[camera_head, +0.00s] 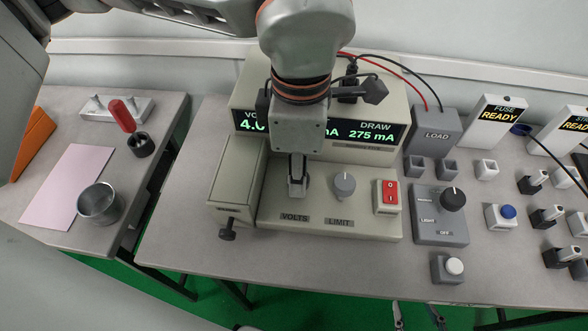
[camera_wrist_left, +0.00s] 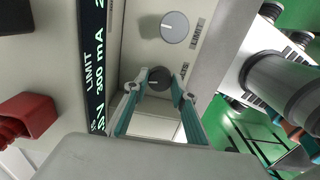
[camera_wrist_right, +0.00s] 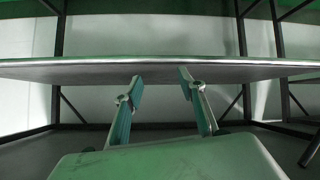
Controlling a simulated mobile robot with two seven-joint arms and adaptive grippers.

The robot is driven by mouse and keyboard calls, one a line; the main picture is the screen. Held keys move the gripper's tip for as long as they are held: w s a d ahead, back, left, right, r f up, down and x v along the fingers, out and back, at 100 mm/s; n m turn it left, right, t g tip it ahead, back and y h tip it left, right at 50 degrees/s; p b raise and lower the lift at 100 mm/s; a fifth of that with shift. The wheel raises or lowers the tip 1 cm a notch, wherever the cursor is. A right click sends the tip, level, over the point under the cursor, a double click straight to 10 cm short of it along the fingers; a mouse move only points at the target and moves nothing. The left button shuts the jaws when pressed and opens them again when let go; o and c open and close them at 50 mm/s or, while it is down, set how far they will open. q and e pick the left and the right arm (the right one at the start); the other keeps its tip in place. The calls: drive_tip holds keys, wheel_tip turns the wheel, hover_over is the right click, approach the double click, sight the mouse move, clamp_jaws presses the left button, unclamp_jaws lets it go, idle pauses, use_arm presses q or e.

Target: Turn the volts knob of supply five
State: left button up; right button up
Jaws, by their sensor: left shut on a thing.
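The beige power supply (camera_head: 385,225) stands on the table, with a dark volts knob (camera_wrist_left: 154,84) above its VOLTS label (camera_head: 294,217). No supply number is legible. My left gripper (camera_head: 297,188) comes down over this knob and hides it in the head view. In the left wrist view its fingers (camera_wrist_left: 160,82) are closed on the knob's two sides. The partly covered display (camera_head: 372,132) shows a volts value starting with 4 and a draw of 275 mA. My right gripper (camera_head: 416,312) is open and empty at the table's front edge; its fingers (camera_wrist_right: 160,78) are apart in the right wrist view.
A grey limit knob (camera_head: 344,184) and a red switch (camera_head: 387,196) sit right of the volts knob. A grey light box (camera_head: 440,228) and a load box (camera_head: 433,128) stand farther right. A metal cup (camera_head: 98,204) is on the left table.

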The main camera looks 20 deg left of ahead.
use_arm(q)
drive_tip(key=n+p, duration=0.1)
drive_tip(key=n, duration=0.1)
drive_tip(key=shift+r+n+p, duration=0.2)
drive_tip(key=shift+n+p, duration=0.75)
drive_tip(key=shift+n, duration=0.35)
drive_tip(key=shift+n+p, duration=0.55)
drive_tip(key=shift+n, duration=0.25)
drive_tip(key=shift+f+n+p, duration=0.15)
drive_tip(key=shift+n+p, duration=0.25)
drive_tip(key=shift+n, duration=0.3)
drive_tip(key=shift+n+p, duration=0.35)
drive_tip(key=shift+n, duration=0.35)
drive_tip(key=shift+f, duration=0.15)
use_arm(e)
drive_tip(key=shift+s+d+h, duration=0.3)
drive_tip(key=shift+s+d, duration=0.35)
drive_tip(key=shift+s, duration=0.2)
drive_tip(key=shift+w+d, duration=0.1)
drive_tip(key=shift+w, duration=0.05)
